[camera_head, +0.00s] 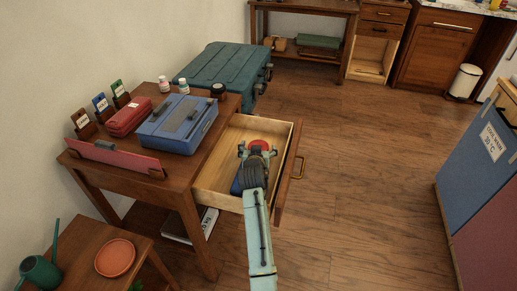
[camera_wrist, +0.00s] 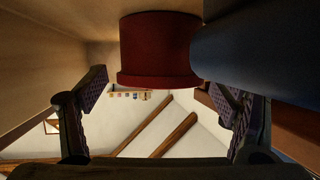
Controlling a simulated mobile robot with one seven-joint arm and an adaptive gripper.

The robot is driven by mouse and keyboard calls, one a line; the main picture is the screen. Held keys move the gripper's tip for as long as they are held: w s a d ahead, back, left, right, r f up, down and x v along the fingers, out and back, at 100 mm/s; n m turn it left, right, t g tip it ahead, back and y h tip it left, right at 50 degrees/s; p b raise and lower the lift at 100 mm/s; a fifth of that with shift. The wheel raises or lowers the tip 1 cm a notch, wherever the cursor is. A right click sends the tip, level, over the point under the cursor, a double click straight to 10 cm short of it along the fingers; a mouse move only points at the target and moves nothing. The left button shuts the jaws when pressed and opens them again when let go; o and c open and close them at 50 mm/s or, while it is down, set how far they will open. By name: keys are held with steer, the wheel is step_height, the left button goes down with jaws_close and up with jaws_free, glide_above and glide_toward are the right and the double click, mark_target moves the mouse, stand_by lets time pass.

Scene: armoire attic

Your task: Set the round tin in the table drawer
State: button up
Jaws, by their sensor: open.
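The round red tin (camera_head: 260,145) is inside the open table drawer (camera_head: 228,200), near its far end. In the wrist view the tin (camera_wrist: 160,45) shows at the top middle, its rim lying toward my gripper, and it seems to rest on the pale drawer floor. My gripper (camera_head: 257,153) is down in the drawer at the tin. Its two fingers (camera_wrist: 160,85) are spread wide, one to each side of the tin in the picture, with clear gaps and no visible grip. A dark blue object (camera_wrist: 260,45) lies beside the tin, partly hidden by my arm in the head view (camera_head: 237,186).
The wooden table (camera_head: 185,165) bears a blue case (camera_head: 178,123), a red case (camera_head: 130,116), small bottles and labelled cards. A teal chest (camera_head: 225,68) stands behind. A low table with an orange dish (camera_head: 115,257) is front left. The floor right of the drawer is clear.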

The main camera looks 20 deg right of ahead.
steer(key=b+v, duration=0.1)
steer(key=v, duration=0.6)
